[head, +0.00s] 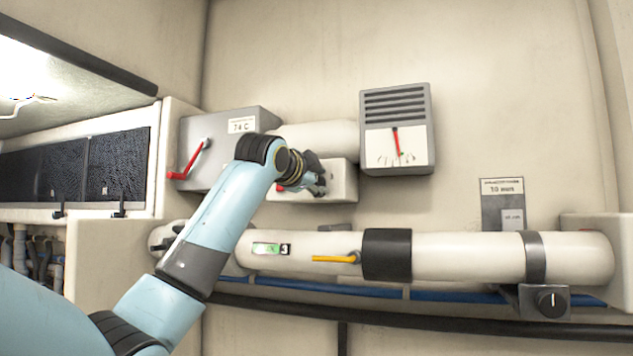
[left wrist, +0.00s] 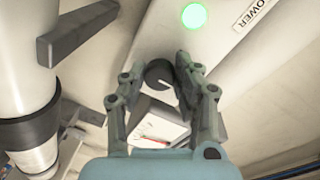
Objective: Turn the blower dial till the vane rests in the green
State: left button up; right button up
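The blower dial (left wrist: 158,74) is a dark round knob on a pale box, beside a lit green lamp (left wrist: 194,15) and a partly cut-off label ending in "OWER". My left gripper (left wrist: 158,68) is open, with its fingers on either side of the dial; I cannot tell if they touch it. In the head view the left gripper (head: 318,177) is at the pale box (head: 343,184) and hides the dial. The red vane (head: 397,142) hangs nearly straight down in the grey louvred housing (head: 427,130); its coloured bands are too small to read. My right gripper is not in view.
A grey box (head: 215,140) marked "74 C" has a red lever (head: 190,160). Below runs a thick white pipe (head: 465,256) with a yellow handle (head: 333,259) and black collar (head: 387,254). Another black knob (head: 551,302) sits lower right. The wall above is clear.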

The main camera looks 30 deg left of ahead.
pick_arm(q)
jog(key=o, duration=0.4)
jog(key=f+v, duration=0.1)
jog(key=v, duration=1.1)
jog(key=shift+r, duration=0.5)
jog(key=shift+f, duration=0.1)
